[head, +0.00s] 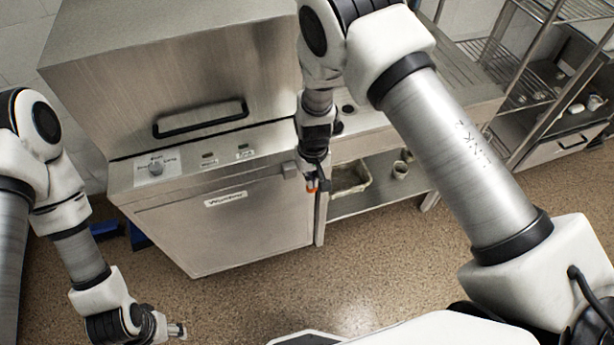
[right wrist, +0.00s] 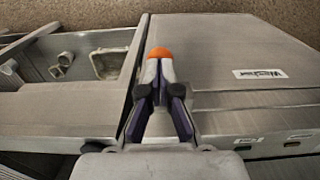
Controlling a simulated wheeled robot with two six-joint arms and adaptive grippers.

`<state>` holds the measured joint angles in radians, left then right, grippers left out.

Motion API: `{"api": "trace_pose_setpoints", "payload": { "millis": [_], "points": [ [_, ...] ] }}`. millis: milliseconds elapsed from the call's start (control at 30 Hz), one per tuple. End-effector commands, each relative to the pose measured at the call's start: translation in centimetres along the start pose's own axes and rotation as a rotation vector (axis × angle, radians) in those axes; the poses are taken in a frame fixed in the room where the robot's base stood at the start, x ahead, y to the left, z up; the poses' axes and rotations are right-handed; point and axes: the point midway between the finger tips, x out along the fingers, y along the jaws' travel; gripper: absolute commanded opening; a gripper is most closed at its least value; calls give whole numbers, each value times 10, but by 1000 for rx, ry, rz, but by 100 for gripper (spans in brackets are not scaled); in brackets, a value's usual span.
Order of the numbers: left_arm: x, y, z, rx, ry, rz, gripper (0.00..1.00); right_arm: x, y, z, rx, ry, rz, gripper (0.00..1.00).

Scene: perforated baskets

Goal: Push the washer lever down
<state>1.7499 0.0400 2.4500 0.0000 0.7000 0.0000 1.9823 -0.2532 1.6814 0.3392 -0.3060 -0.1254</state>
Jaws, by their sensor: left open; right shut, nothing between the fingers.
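The steel washer (head: 240,215) stands left of centre in the head view. I cannot tell whether this handle is the lever. My left gripper (head: 178,330) is open and empty, low at the left, away from the washer.
A steel side table (head: 370,143) adjoins the washer on the right, with a pale basket (head: 350,180) and a small cup (head: 400,170) on its lower shelf. A wire rack (head: 530,80) stands further right. The speckled floor (head: 390,260) in front is clear.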

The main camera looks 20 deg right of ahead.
Motion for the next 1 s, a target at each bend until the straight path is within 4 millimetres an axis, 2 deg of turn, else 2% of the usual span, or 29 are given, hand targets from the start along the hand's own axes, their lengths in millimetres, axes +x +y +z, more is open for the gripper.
{"api": "trace_pose_setpoints", "payload": {
  "millis": [1000],
  "points": [
    [34,0,0,0,0,0,59,53,0,2,-1,0,0,0]
  ]
}}
